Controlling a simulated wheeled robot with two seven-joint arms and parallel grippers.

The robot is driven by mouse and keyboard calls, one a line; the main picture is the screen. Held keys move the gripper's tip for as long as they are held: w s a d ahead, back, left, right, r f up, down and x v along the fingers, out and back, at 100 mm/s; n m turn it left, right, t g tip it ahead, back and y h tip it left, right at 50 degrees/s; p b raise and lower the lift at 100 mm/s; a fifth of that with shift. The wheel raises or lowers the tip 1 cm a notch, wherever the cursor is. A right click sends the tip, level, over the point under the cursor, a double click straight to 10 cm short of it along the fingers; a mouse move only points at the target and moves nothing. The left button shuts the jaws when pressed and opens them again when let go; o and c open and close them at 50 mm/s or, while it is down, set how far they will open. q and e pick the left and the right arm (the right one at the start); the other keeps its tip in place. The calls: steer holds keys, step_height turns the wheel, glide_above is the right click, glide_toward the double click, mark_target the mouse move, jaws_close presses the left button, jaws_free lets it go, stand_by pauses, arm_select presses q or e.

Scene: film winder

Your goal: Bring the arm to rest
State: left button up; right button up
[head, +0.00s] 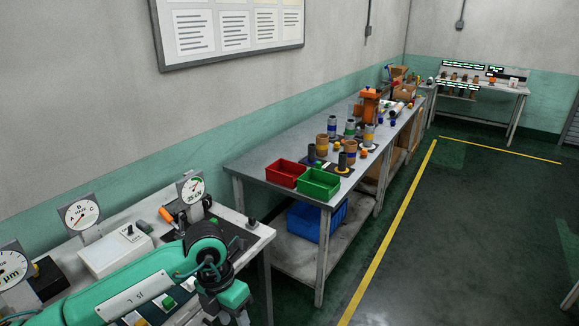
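A green arm with a dark round joint, which looks like my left arm, comes in from the lower left over the near bench (262,236). It bends at the joint and runs down out of the picture at the bottom edge. I see no fingertips at its end, so my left gripper is out of the picture. My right arm and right gripper are not in view.
Dial gauges (80,213), a white control box (115,250) and an orange-handled tool (167,215) are close around the arm. A long table (250,165) holds a red bin (285,173) and a green bin (319,184). The floor at right is clear.

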arm_select(q)
steer(key=d+f+n+g+h, duration=0.2)
steer(key=d+f+g+h, duration=0.15)
steer(key=d+h, duration=0.4)
steer(key=w+d+f+n+t+h, duration=0.2)
steer(key=w+f+n+t+h, duration=0.3)
steer(key=w+f+n+h, duration=0.3)
steer(key=s+a+f+n+t+y, duration=0.1)
steer(key=a+f+n+t+y, duration=0.5)
steer(key=f+n, duration=0.55)
steer(key=a+f+n+t+y, duration=0.3)
steer(key=a+f+n+t, duration=0.4)
steer(key=f, duration=0.7)
steer(key=s+a+f+n+g+y, duration=0.2)
steer(key=s+a+f+n+y, duration=0.15)
steer(key=s+f, duration=0.45)
steer(key=s+a+f+n+g+y, duration=0.3)
steer(key=s+a+f, duration=0.2)
steer(key=s+f, duration=0.4)
steer(key=s+a+f+n+g+y, duration=0.1)
steer(key=s+f, duration=0.4)
steer(key=s, duration=1)
steer(key=s+a+f+n+g+y, duration=0.1)
steer(key=s+f+n+g, duration=0.3)
steer(key=s, duration=1.1)
steer(key=shift+s+a+f+g, duration=0.35)
steer(key=shift+f+g, duration=0.4)
steer(key=shift+g, duration=0.3)
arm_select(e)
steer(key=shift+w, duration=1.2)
